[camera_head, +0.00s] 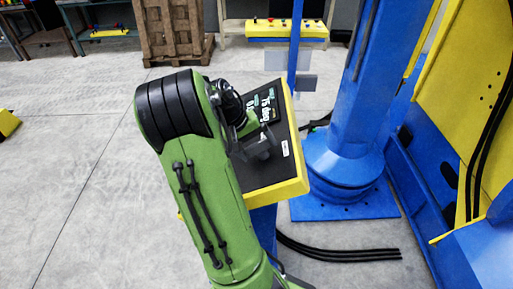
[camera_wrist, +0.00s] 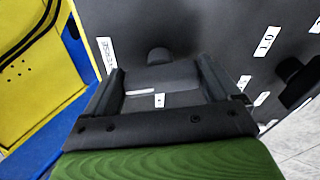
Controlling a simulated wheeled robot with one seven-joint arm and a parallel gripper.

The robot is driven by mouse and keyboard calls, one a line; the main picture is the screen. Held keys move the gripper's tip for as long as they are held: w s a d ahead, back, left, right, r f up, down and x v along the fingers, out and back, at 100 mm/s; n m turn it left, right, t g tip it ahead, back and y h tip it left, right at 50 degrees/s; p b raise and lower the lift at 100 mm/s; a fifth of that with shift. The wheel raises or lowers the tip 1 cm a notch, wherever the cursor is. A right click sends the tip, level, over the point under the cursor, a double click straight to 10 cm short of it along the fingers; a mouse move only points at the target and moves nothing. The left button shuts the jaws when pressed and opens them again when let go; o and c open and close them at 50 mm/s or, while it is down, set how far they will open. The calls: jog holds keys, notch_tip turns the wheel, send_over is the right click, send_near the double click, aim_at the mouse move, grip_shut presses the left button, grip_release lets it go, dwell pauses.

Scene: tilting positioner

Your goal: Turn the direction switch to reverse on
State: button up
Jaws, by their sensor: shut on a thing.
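The control box (camera_head: 272,178) has a dark face and yellow sides, and it is tilted on a blue post. In the wrist view its dark panel (camera_wrist: 215,25) fills the upper part. My gripper (camera_head: 256,142) is down at this panel. In the wrist view my gripper (camera_wrist: 160,74) has its two dark fingers on either side of a dark knob, the direction switch (camera_wrist: 158,56), and is shut on it. A white label (camera_wrist: 107,52) is left of it, too skewed to read surely. The switch's exact angle is hard to tell. In the head view my arm hides the switch.
Another dark knob (camera_wrist: 289,69) is on the panel at right, near small white labels. A blue column (camera_head: 345,120) and a yellow-blue machine (camera_head: 470,110) stand right of the box. Black cables (camera_head: 345,252) lie on the floor. Open floor is at left.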

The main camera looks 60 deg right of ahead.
jog(key=shift+w+m+b, duration=0.1)
jog(key=shift+m+b, duration=0.25)
jog(key=shift+m, duration=0.75)
jog(key=o, duration=0.8)
jog(key=p+v, duration=0.5)
jog(key=v, duration=1)
jog(key=shift+w+a+r, duration=0.2)
jog(key=shift+w+a, duration=0.1)
